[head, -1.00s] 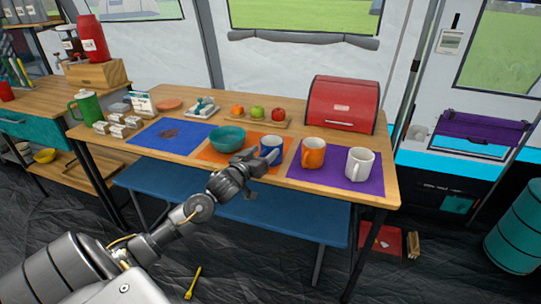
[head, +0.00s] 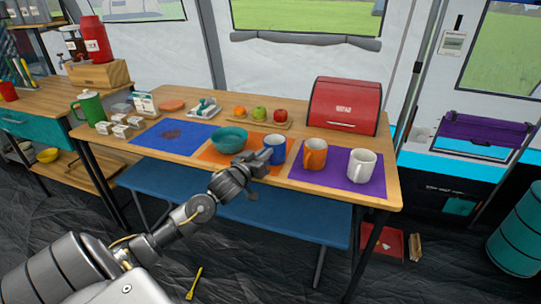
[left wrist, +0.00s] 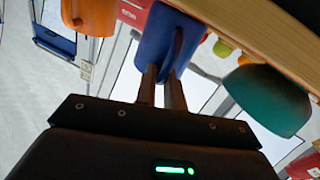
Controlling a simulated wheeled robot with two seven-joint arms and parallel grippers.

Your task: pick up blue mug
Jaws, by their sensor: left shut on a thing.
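The blue mug (head: 276,148) stands upright at the front part of the table, between the teal bowl (head: 229,140) and the orange mug (head: 315,153). My left gripper (head: 262,158) reaches it from the front left. In the left wrist view, the fingers (left wrist: 161,88) are close together and shut on the handle side of the blue mug (left wrist: 153,35). The fingers partly hide the handle. I cannot tell whether the mug's base touches the table. My right gripper is in no view.
A white mug (head: 362,165) stands on the purple mat (head: 340,186) at right. A red bread box (head: 343,105) and a tray with fruit (head: 263,122) are behind.

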